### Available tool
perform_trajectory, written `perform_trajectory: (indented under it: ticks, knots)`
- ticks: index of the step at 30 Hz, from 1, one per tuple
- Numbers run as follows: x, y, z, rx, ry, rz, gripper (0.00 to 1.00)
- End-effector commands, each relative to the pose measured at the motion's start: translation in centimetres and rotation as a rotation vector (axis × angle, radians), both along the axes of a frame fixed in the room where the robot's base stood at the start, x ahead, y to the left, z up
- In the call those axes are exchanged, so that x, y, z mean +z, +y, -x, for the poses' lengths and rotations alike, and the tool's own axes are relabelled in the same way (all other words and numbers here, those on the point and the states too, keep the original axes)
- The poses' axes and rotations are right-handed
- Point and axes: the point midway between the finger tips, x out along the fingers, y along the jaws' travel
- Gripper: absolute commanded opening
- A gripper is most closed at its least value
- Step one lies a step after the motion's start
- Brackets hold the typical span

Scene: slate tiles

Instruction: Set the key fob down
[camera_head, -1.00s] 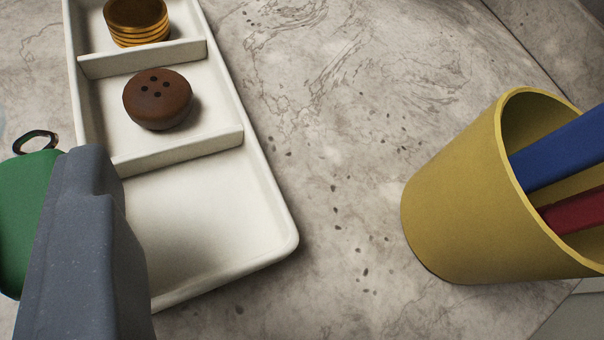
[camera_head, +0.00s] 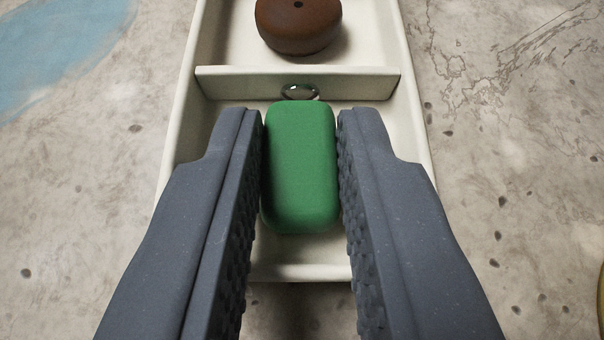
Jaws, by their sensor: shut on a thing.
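The green key fob (camera_head: 301,165) is a rounded block with a small metal ring (camera_head: 300,92) at its far end. My gripper (camera_head: 301,120) is shut on the fob, one grey ridged finger along each long side. The fob is in line with the near, otherwise empty compartment of the white tray (camera_head: 410,75). Its ring shows in front of the divider. I cannot tell whether the fob touches the tray floor, since the fob and fingers hide much of it.
A blue patch (camera_head: 60,50) lies at the upper left. A yellow edge (camera_head: 601,300) shows at the far right.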

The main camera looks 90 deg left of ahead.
Motion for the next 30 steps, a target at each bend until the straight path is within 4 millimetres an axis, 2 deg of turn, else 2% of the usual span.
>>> perform_trajectory:
  ticks: [2,3,4,15,17,30]
  knots:
    - [-0.1,0.0,0.0,0.000,0.000,0.000,0.00]
    - [-0.2,0.0,0.0,0.001,0.000,0.000,0.22]
    - [-0.1,0.0,0.0,0.001,0.000,0.000,0.28]
    - [0.1,0.1,0.0,0.002,0.001,0.000,0.28]
    - [0.4,-0.5,0.0,0.000,-0.001,0.000,0.28]
    - [4.3,-7.5,0.4,0.001,0.000,0.000,0.28]
